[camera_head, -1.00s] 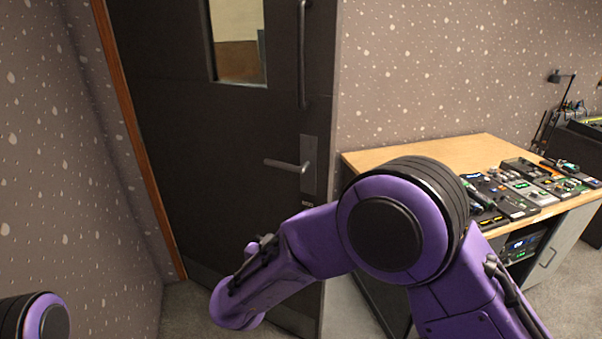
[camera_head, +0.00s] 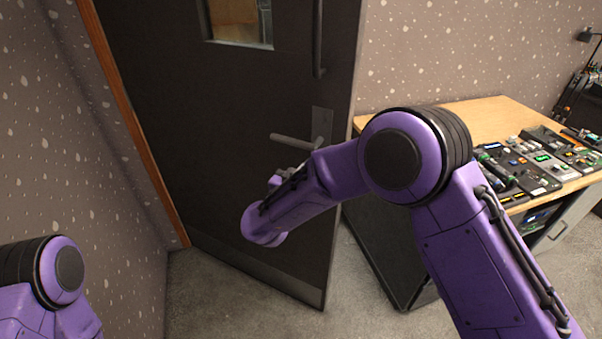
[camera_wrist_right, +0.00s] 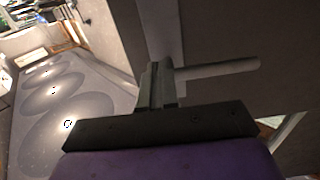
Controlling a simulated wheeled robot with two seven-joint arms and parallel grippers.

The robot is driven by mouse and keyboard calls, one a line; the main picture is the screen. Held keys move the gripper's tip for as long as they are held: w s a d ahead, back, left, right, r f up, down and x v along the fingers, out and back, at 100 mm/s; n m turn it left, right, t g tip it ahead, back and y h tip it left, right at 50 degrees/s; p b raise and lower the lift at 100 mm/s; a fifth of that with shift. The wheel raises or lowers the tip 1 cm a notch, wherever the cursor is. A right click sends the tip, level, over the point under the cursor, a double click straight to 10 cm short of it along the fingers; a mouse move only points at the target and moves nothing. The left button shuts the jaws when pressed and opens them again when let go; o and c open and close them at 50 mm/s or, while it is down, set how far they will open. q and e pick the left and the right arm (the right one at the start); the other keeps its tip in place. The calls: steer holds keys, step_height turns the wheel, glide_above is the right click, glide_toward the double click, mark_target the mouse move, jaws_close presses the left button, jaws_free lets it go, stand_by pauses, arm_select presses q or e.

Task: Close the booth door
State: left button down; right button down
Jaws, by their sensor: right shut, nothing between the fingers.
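The dark booth door (camera_head: 225,150) stands open at an angle into the room. Its left side is by the wooden frame, and its free edge is on the right. It has a small window (camera_head: 240,22), an upright pull bar (camera_head: 318,40) and a lever handle (camera_head: 294,141). In the right wrist view my right gripper (camera_wrist_right: 160,82) is shut and empty, close to the lever handle (camera_wrist_right: 218,68); contact cannot be told. Only part of my left arm shows at lower left, without its gripper.
A wooden-topped desk (camera_head: 490,115) with several control consoles (camera_head: 530,165) stands right of the door. A speckled wall (camera_head: 85,140) and wooden door frame (camera_head: 135,130) are at left. Grey carpet (camera_head: 215,295) is clear in front of the door.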

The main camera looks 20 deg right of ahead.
steer(key=p+x, duration=0.1)
steer(key=x, duration=0.5)
steer(key=shift+w+d+p, duration=0.2)
steer(key=shift+d+p, duration=0.05)
steer(key=shift+p, duration=0.1)
steer(key=shift+d, duration=0.1)
